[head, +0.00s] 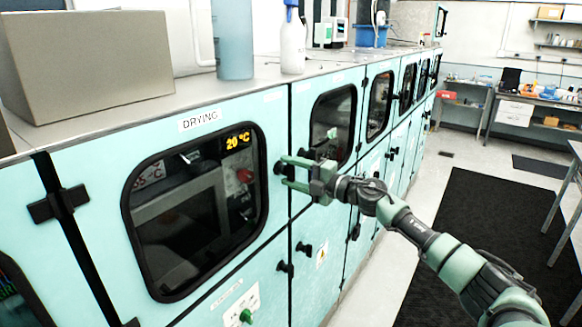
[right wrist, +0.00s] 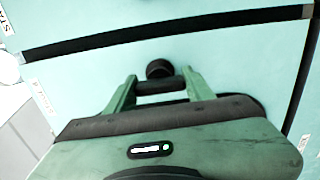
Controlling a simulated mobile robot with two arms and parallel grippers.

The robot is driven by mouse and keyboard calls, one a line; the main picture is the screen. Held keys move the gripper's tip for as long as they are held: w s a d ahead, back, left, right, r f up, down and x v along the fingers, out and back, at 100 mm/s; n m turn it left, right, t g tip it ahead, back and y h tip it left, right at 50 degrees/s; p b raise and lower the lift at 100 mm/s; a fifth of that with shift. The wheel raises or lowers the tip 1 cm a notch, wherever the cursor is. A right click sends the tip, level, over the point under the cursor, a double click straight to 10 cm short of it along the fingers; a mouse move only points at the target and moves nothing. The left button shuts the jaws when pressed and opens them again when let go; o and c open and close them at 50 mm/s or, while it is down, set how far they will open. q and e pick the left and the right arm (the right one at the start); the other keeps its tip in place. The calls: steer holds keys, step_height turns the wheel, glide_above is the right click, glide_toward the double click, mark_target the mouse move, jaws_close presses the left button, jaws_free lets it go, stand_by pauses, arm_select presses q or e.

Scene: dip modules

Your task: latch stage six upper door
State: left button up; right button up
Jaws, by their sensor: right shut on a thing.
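The turquoise upper door labelled DRYING (head: 222,130), with a dark window and a yellow 20 °C reading, looks closed in the head view. A black latch knob (head: 278,168) is at its right edge, by the seam with the neighbouring upper door (head: 300,100). My right gripper (head: 284,172) is at this knob, its two green fingers on either side of it. In the right wrist view the gripper (right wrist: 160,84) is shut on the latch, with the round black knob (right wrist: 159,68) showing just beyond the fingertips. Which door is stage six is not readable. My left gripper is not in view.
A grey box (head: 85,65), a blue container (head: 234,40) and a white bottle (head: 292,45) stand on the cabinet top. Lower doors with black knobs (head: 304,248) lie below. A black mat (head: 470,225) covers open floor at right. A table (head: 577,150) edges in there.

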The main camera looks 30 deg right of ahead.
stand_by(0.3)
steer(key=o, duration=1.4)
steer(key=shift+s+d+f+b, duration=0.2)
steer(key=shift+s+d+b, duration=0.1)
steer(key=shift+s, duration=0.1)
steer(key=b+v, duration=0.4)
steer(key=v, duration=0.2)
steer(key=shift+s+d+r, duration=0.1)
steer(key=shift+s, duration=0.3)
